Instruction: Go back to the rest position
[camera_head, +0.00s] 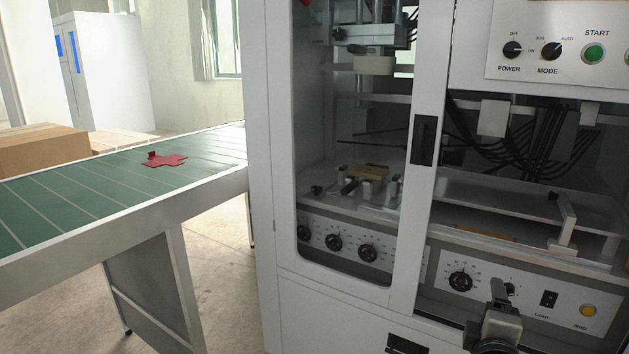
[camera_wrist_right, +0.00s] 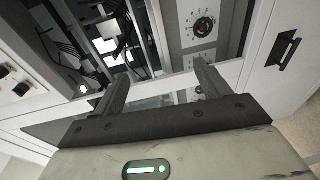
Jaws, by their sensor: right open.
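My right gripper (camera_head: 499,300) shows at the bottom right of the head view, in front of the machine's lower control panel (camera_head: 525,294). In the right wrist view its two fingers (camera_wrist_right: 160,82) stand well apart with nothing between them. It is open and empty, facing the machine front with its dials. Whether it touches the panel cannot be told. My left gripper is in neither view.
The box former (camera_head: 270,200) fills the right, its window door (camera_head: 422,140) in front of the inner fixture. Floor (camera_head: 228,270) shows between conveyor and machine.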

